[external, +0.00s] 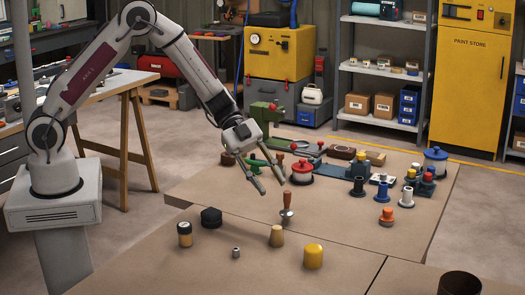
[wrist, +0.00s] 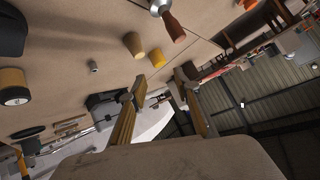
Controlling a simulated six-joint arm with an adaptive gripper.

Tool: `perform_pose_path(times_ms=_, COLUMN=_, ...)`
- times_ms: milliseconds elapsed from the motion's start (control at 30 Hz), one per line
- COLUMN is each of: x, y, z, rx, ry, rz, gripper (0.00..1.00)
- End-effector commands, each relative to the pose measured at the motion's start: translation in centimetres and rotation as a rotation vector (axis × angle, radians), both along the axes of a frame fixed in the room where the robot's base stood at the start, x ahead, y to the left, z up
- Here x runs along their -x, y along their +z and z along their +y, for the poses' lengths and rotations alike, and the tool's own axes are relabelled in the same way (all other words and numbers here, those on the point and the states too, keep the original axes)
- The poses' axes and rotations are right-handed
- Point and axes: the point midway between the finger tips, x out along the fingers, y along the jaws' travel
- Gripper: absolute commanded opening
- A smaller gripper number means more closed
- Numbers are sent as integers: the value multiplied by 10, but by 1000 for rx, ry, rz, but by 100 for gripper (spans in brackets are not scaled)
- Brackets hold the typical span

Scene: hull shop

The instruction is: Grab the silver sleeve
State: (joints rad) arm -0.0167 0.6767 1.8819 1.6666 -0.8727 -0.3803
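The silver sleeve (external: 236,252) is a small grey metal cylinder. It stands alone on the front part of the brown bench, and it also shows in the wrist view (wrist: 93,67), left of my fingers. My gripper (external: 273,187) is open and empty. It hangs in the air above the bench, farther back and to the right of the sleeve in the external view. Both fingers of my gripper (wrist: 160,75) show apart in the wrist view, with nothing between them.
A wooden-handled tool (external: 287,207) stands behind. Several coloured parts crowd the bench's back. Bare bench surrounds the sleeve.

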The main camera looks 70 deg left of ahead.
Motion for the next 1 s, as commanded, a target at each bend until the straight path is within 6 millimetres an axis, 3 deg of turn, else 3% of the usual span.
perform_pose_path(times_ms=200, x=43, y=-46, z=-18, rx=63, ry=-179, rz=124, gripper=32)
perform_pose_path(times_ms=500, x=94, y=-83, z=-25, rx=131, ry=-356, rz=266, gripper=32)
perform_pose_path(times_ms=1000, x=104, y=-88, z=-26, rx=143, ry=-388, rz=292, gripper=32)
